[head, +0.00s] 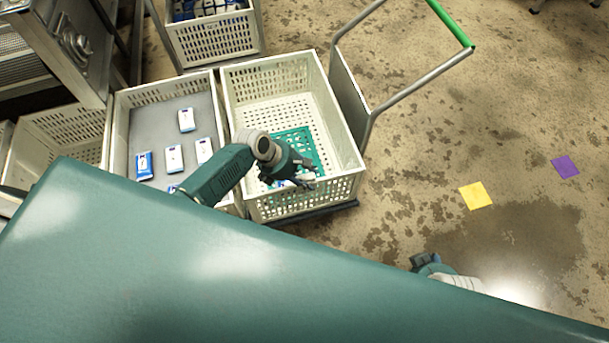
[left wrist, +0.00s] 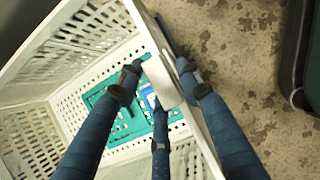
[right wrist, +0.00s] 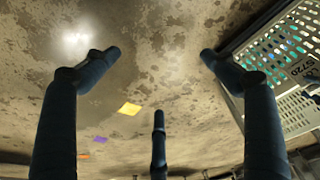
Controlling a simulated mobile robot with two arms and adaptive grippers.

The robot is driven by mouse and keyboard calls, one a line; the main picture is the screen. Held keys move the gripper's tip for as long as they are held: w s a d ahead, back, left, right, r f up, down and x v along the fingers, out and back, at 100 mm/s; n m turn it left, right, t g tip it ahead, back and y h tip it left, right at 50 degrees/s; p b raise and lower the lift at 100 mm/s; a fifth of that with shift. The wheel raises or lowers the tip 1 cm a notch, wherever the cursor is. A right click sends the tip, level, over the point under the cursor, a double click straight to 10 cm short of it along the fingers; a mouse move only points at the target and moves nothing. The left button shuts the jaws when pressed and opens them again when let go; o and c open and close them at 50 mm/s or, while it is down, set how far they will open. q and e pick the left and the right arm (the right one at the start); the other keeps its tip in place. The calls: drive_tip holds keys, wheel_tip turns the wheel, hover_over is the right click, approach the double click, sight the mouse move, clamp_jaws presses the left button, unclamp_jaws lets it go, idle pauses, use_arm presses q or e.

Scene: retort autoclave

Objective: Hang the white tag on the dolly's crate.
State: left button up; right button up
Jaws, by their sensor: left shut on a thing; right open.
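The dolly's crate (head: 345,120) is white and perforated, with a teal perforated sheet (head: 318,150) and a blue-and-white pack on its floor. My left gripper (head: 300,174) is over its near right part. In the left wrist view the fingers are shut on a flat white piece, which looks like the white tag (left wrist: 170,82), beside the crate's rim (left wrist: 203,140). I cannot tell whether the tag touches the rim. The tag is not distinct in the head view. My right gripper (right wrist: 160,60) is open and empty, right of the crate, mostly hidden in the head view.
The dolly's tubular handle with a green grip (head: 450,22) rises behind the crate. A neighbouring crate (head: 118,130) on the left holds several white and blue packs. Yellow (head: 475,196) and purple (head: 565,167) squares lie on open floor at right. My teal body fills the foreground.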

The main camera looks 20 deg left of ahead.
use_arm(q)
drive_tip(key=shift+f, duration=0.1)
use_arm(e)
drive_tip(key=shift+r, duration=0.1)
use_arm(q)
drive_tip(key=shift+f, duration=0.2)
use_arm(e)
drive_tip(key=shift+r, duration=0.3)
use_arm(q)
drive_tip(key=o, duration=1)
drive_tip(key=v, duration=1.2)
use_arm(e)
drive_tip(key=shift+s+r, duration=0.1)
drive_tip(key=shift+r, duration=0.05)
use_arm(q)
drive_tip(key=shift+f, duration=0.1)
